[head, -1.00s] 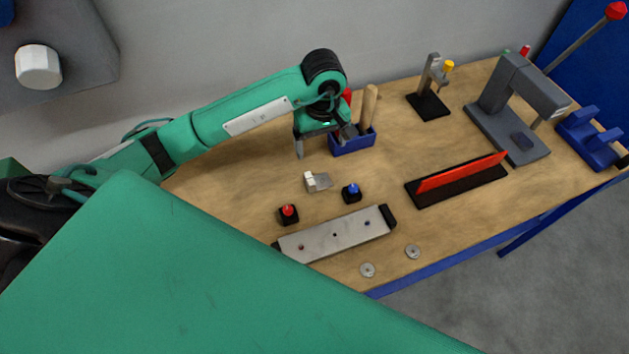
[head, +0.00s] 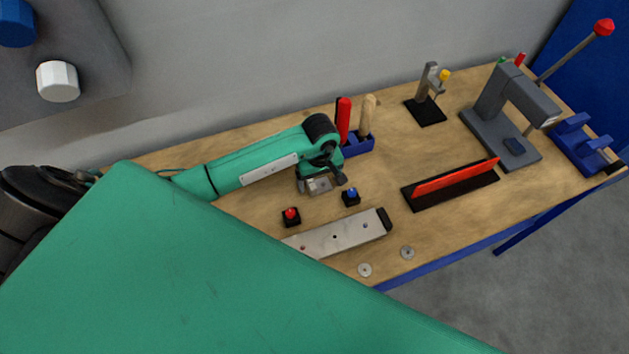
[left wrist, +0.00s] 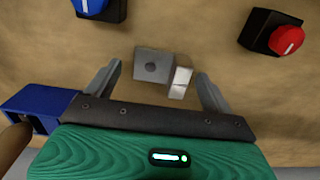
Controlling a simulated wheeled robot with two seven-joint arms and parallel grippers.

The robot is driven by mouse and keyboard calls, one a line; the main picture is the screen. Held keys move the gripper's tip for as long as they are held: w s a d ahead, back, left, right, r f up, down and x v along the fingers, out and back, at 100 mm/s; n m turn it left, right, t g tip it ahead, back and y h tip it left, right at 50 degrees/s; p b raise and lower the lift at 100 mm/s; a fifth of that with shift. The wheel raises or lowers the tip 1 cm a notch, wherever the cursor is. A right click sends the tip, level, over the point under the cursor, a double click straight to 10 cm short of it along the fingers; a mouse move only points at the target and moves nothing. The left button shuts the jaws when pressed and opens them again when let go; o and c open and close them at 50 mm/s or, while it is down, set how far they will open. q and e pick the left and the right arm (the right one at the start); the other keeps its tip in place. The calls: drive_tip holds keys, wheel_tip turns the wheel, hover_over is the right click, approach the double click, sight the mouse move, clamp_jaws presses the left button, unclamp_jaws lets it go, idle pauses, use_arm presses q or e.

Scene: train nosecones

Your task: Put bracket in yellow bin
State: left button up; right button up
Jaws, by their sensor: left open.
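The bracket (head: 319,185) is a small grey metal angle piece lying on the wooden workbench. In the left wrist view the bracket (left wrist: 154,66) shows a flat plate with a dark hole and a brighter upright flange (left wrist: 181,80). My left gripper (head: 321,184) is open right over the bracket. In the left wrist view the fingers of the left gripper (left wrist: 158,92) stand on either side of the bracket, with a gap at each side. The gripper partly hides the bracket in the head view. I see no yellow bin. My right gripper is not in view.
A blue tool holder (head: 357,147) is just behind the gripper. A long metal plate (head: 340,235), two washers and a red-edged black tool (head: 452,184) lie nearer the front and right.

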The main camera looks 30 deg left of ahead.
use_arm(q)
drive_tip(key=shift+f, duration=0.4)
drive_tip(key=c, duration=1.2)
drive_tip(key=shift+o, duration=0.2)
drive_tip(key=shift+r, duration=0.15)
